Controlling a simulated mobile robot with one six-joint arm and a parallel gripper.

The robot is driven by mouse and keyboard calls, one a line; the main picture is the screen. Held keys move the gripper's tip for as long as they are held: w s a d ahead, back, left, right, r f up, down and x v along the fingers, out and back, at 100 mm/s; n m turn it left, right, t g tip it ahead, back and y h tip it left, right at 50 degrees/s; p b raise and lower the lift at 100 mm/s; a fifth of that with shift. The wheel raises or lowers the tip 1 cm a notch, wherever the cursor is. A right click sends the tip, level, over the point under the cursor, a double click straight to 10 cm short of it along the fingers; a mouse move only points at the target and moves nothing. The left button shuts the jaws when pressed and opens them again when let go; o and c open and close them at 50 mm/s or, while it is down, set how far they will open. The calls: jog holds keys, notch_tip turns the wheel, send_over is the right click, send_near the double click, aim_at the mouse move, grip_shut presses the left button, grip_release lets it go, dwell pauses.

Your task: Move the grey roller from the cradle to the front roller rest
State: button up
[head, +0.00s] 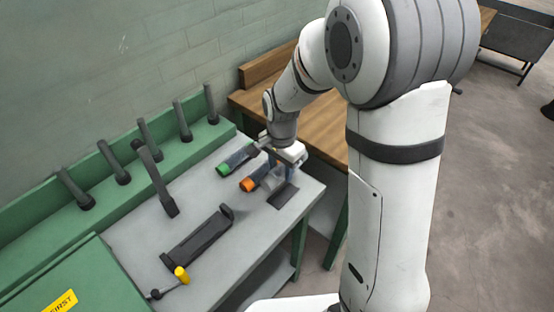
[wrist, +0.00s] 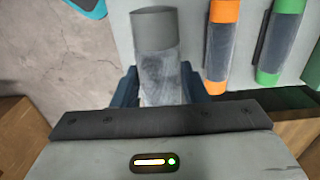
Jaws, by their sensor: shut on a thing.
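The grey roller has a plain grey end and a pale, streaky body; it shows in the wrist view (wrist: 155,32) and, partly hidden, in the head view. My gripper (head: 278,172) is shut on its body, with one dark blue finger on each side in the wrist view (wrist: 160,88). The roller is over the front right part of the grey table; I cannot tell whether it touches anything below. A flat dark rest (head: 284,196) lies just in front of it near the table edge. A long black cradle (head: 196,240) with a raised end lies empty further left.
A roller with orange ends (head: 252,183) and one with green ends (head: 236,160) lie close behind my gripper. Several dark spindles (head: 183,120) lean along the green rail. A black bar (head: 156,180) leans and a yellow-ended handle (head: 181,274) lies on the left of the table.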

aim_at(280, 198)
jog(key=shift+s+a+f, duration=0.1)
jog(key=shift+f, duration=0.2)
jog(key=shift+f+b, duration=3.4)
jog(key=shift+f, duration=0.95)
jog(key=shift+f, duration=0.25)
jog(key=o, duration=1.2)
jog(key=shift+c, duration=0.2)
notch_tip(280, 198, up, 8)
jog(key=shift+f+b, duration=0.1)
jog(key=shift+b, duration=0.2)
jog(key=shift+s, duration=0.1)
